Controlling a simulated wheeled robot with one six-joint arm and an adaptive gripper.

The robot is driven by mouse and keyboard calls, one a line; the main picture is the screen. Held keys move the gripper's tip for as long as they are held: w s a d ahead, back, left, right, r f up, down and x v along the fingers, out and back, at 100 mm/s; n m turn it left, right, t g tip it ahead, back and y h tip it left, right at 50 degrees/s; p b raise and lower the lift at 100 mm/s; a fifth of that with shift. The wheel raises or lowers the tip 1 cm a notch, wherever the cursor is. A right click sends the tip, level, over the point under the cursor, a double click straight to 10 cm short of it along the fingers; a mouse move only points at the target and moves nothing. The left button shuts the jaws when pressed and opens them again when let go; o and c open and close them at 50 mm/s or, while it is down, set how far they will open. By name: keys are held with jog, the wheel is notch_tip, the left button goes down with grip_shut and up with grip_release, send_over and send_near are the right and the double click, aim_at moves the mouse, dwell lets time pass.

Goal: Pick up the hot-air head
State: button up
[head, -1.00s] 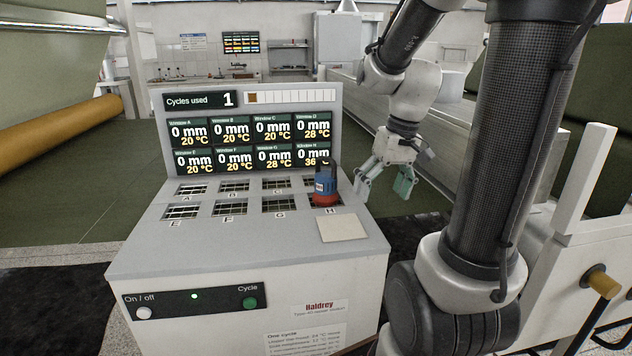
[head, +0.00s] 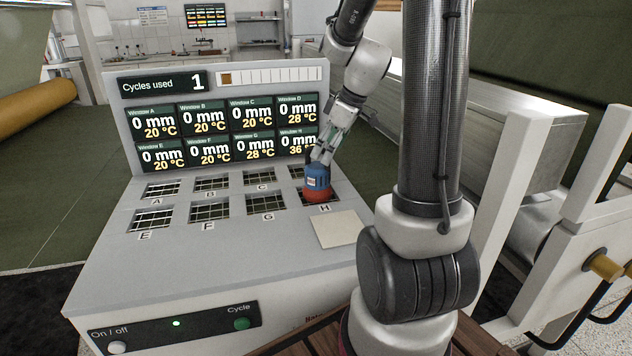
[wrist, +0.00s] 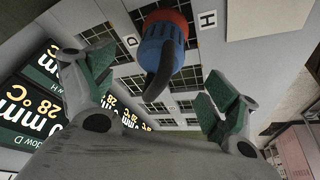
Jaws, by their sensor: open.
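The hot-air head (head: 317,181) is a blue body with a red base and a dark curved hose or handle on top. It stands upright on the grated window H of the grey machine. In the wrist view the hot-air head (wrist: 163,45) shows ahead, between and beyond the fingertips, with its dark curved part reaching back toward my gripper. My gripper (head: 326,146) is just above and behind it in the head view. In the wrist view my gripper (wrist: 157,88) has its green-padded fingers wide apart, with nothing clamped between them.
The machine's display panel (head: 220,118) rises behind the windows, close to my gripper. A beige square pad (head: 338,230) lies in front of window H. Several other grated windows are bare. A white frame (head: 515,200) stands to the right.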

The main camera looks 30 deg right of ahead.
aim_at(319, 165)
jog(key=x, duration=0.7)
jog(key=shift+w+a+f, duration=0.1)
jog(key=shift+a+f, duration=0.1)
jog(key=shift+f, duration=0.1)
jog(key=shift+c, duration=0.3)
jog(key=shift+r, duration=0.1)
grip_shut()
